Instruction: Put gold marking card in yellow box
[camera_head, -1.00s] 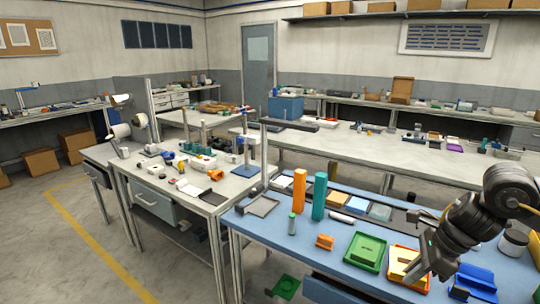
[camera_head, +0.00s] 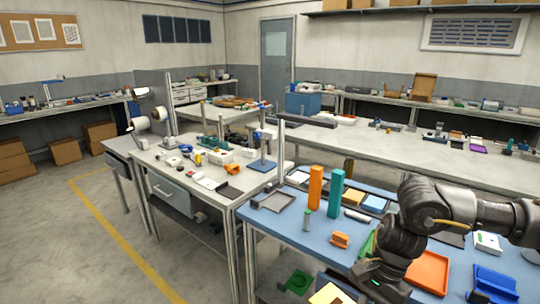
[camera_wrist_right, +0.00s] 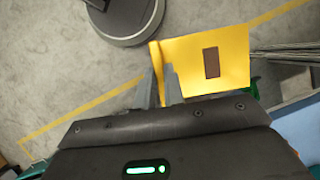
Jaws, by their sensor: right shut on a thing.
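The gold marking card (camera_wrist_right: 211,61) is a flat yellow piece with a dark brown rectangle. My right gripper (camera_wrist_right: 158,84) is shut on its edge in the right wrist view and holds it over the grey floor. In the head view the card (camera_head: 329,294) shows at the bottom edge, partly cut off, in front of the blue table. My right arm reaches over the table to it. No yellow box can be made out in either view now. My left gripper is not in view.
An orange-red tray (camera_head: 428,273) lies empty on the blue table (camera_head: 285,225), with blue holders (camera_head: 493,285) to its right. Orange (camera_head: 315,188) and teal (camera_head: 336,193) columns stand behind. A green item (camera_head: 299,282) lies low beside the table. Open floor is at left.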

